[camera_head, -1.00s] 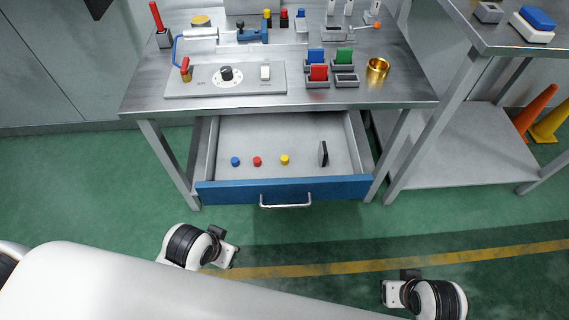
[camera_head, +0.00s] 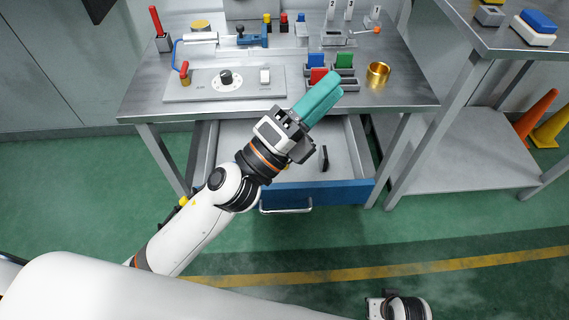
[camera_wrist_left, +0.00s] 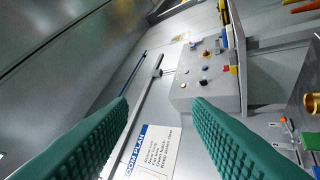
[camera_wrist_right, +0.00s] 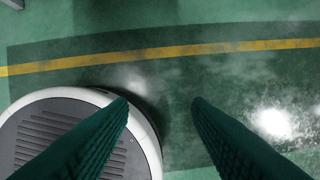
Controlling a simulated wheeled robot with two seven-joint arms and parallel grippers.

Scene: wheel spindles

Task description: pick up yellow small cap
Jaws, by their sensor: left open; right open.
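The drawer (camera_head: 345,190) is open below the bench. The small yellow cap seen in it earlier is now hidden, or nearly so, behind my left wrist, as are the small blue and red caps. My left gripper (camera_head: 325,95) is above the drawer near the bench's front edge in the head view. In its wrist view the teal fingers (camera_wrist_left: 160,100) stand apart with nothing between them. My right gripper's fingers (camera_wrist_right: 160,102) are apart and empty over the green floor, well away from the drawer.
A black upright piece (camera_head: 325,158) stands in the drawer's right part. The bench (camera_head: 410,98) holds a control panel (camera_head: 245,88), small coloured bins (camera_head: 345,60) and a brass cup (camera_head: 378,72). A side table (camera_head: 515,45) stands at right.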

